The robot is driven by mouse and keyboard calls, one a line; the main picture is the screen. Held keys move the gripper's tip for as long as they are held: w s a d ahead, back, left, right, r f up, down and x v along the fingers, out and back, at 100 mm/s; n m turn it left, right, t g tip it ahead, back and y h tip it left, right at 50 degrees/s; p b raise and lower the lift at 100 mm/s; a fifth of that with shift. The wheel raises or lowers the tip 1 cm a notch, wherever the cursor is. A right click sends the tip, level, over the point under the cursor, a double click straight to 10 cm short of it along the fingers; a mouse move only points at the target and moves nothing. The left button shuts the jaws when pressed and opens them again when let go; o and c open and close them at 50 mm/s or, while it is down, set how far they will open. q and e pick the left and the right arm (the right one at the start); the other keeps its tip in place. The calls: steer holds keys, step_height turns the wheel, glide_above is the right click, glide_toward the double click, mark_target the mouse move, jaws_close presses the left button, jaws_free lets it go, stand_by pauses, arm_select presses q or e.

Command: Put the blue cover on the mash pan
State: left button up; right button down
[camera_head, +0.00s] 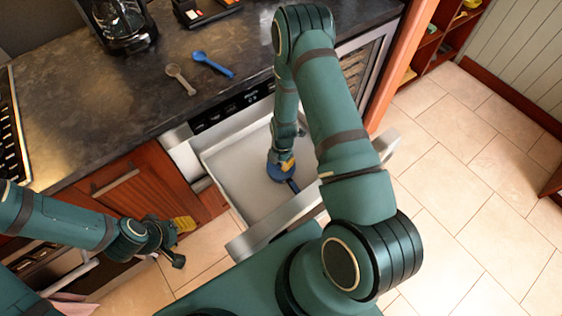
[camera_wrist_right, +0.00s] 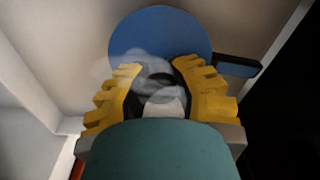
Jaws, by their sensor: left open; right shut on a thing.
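The blue cover (camera_wrist_right: 160,25) is a round disc in the right wrist view. My right gripper (camera_wrist_right: 158,66) has its yellow fingers around a dark part at the disc's middle, blurred by pale translucent patches. A dark handle (camera_wrist_right: 237,66), apparently the mash pan's, sticks out beside the disc. The pan's body is hidden, and I cannot tell whether the cover sits fully on it. In the head view, my right gripper (camera_head: 286,164) is over the blue round shape (camera_head: 277,173) inside the open drawer. My left gripper (camera_head: 181,240) is open and empty at lower left.
The white drawer (camera_head: 229,172) is pulled out below the dark counter (camera_head: 75,95), with free floor inside it. A blue spoon (camera_head: 213,64), a beige spoon (camera_head: 180,79) and a coffee maker (camera_head: 122,25) stand or lie on the counter. Tiled floor (camera_head: 465,200) is clear at right.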

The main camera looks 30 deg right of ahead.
stand_by(0.4)
steer(key=shift+c, duration=1)
jaws_free()
steer(key=shift+r, duration=0.1)
steer(key=shift+r+p, duration=2.1)
steer(key=shift+r, duration=1.3)
steer(key=s+a+r+m+t+y, duration=0.1)
steer(key=s+a+r+m, duration=0.3)
steer(key=a+m, duration=0.4)
steer(key=s+a+r+m+t+y, duration=0.1)
steer(key=s+a+r+m+y, duration=0.1)
steer(key=s+a+r+m, duration=0.3)
steer(key=a+m, duration=0.4)
steer(key=m, duration=0.6)
steer(key=shift+a+m, duration=0.15)
steer(key=shift+m, duration=0.15)
